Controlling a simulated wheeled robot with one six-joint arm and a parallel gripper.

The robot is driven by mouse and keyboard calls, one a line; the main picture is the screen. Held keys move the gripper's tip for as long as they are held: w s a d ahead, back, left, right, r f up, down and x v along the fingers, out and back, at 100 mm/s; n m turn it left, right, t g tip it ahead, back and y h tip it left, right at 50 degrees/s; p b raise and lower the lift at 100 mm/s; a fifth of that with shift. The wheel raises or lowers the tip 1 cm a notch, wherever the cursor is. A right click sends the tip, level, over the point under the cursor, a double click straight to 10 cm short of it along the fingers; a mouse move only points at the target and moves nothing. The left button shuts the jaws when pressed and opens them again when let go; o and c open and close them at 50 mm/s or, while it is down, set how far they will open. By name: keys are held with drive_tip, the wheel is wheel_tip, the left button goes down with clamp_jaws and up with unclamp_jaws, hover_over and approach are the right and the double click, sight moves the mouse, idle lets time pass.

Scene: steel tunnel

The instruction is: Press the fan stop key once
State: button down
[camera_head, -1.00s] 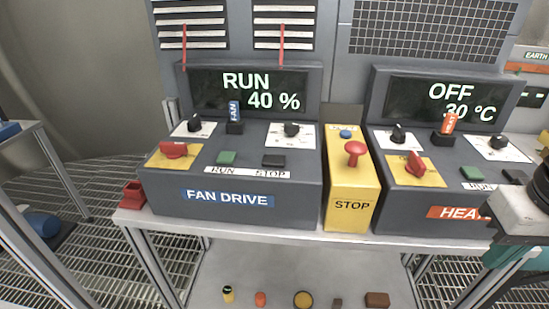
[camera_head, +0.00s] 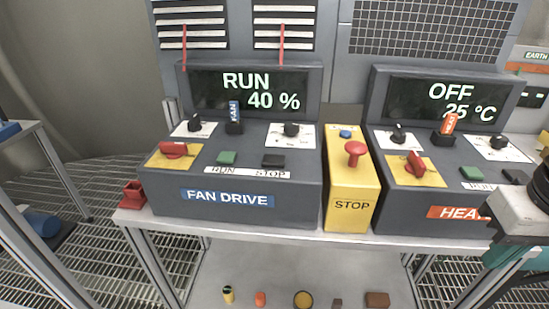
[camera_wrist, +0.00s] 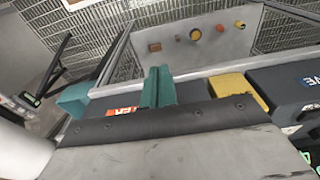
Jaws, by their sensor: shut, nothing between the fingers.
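The fan drive console (camera_head: 160,200) stands on the left of the bench. Its STOP key (camera_head: 273,161) is a black rectangular key, right of the green RUN key (camera_head: 226,158). Its display (camera_head: 250,92) reads RUN 40 %. My gripper shows in the wrist view as teal fingers (camera_wrist: 158,86), shut and empty, over the bench's front edge near the heater label. In the head view it is a teal part (camera_head: 513,256) at the lower right, partly hidden by my wrist. It is well to the right of the STOP key and apart from it.
A yellow box (camera_head: 351,184) with a red mushroom button (camera_head: 355,149) stands between the consoles. The heater console (camera_head: 392,211) is on the right, its display reading OFF 25 °C. Red switch handles and black knobs rise from both consoles. Several small items lie on the lower shelf (camera_head: 270,270).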

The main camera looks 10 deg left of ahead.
drive_tip(key=a+n, duration=0.2)
drive_tip(key=a, duration=0.1)
wheel_tip(320, 180, up, 10)
drive_tip(key=n+t+h, duration=0.3)
drive_tip(key=n+t, duration=0.1)
drive_tip(key=t, duration=0.3)
hover_over(272, 162)
drive_tip(key=shift+r+m, duration=0.15)
drive_tip(key=shift+m, duration=0.15)
drive_tip(key=shift+f, duration=4.4)
drive_tip(key=shift+f, duration=0.15)
